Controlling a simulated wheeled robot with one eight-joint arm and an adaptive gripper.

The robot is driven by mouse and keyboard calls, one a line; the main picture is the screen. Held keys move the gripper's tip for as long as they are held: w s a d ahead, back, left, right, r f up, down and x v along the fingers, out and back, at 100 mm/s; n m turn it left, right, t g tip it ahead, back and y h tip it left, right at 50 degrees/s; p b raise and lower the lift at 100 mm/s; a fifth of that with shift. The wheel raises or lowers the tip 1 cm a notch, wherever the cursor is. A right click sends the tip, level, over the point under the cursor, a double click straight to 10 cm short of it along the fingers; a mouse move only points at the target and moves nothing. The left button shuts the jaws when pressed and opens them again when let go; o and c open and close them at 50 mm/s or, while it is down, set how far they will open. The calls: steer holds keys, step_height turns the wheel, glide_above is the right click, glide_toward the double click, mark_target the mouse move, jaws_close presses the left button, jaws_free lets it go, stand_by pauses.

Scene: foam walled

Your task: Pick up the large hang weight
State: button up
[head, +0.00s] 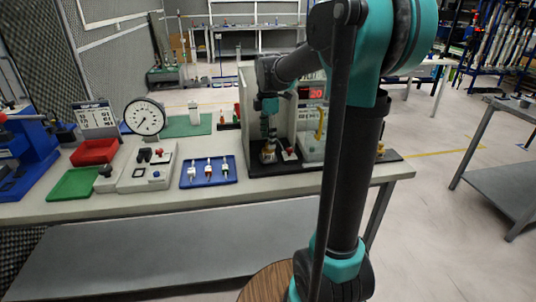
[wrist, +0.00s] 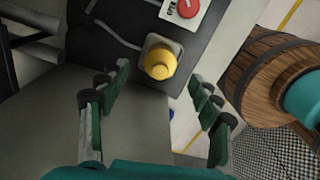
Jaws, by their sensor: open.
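A yellow, brass-like rounded piece (wrist: 160,60) sits on a pale square base in the wrist view, just beyond my fingertips. It looks like the brass-coloured piece (head: 267,151) low in the grey booth in the head view. I cannot tell for sure that it is the large hang weight. My gripper (wrist: 158,88) is open and empty, its fingers spread to either side below the yellow piece in the picture. In the head view my gripper (head: 268,130) hangs above the brass-coloured piece, apart from it. Another small yellow item (head: 380,149) shows right of my arm.
The grey booth (head: 248,115) has walls close around my gripper. A red button (wrist: 188,8) is beside the yellow piece. A blue tray (head: 230,178), a dial gauge (head: 145,118), a red bin (head: 95,152) and a green tray (head: 75,184) stand left on the bench.

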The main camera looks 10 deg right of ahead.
mark_target(268, 149)
steer(key=shift+f, duration=2.7)
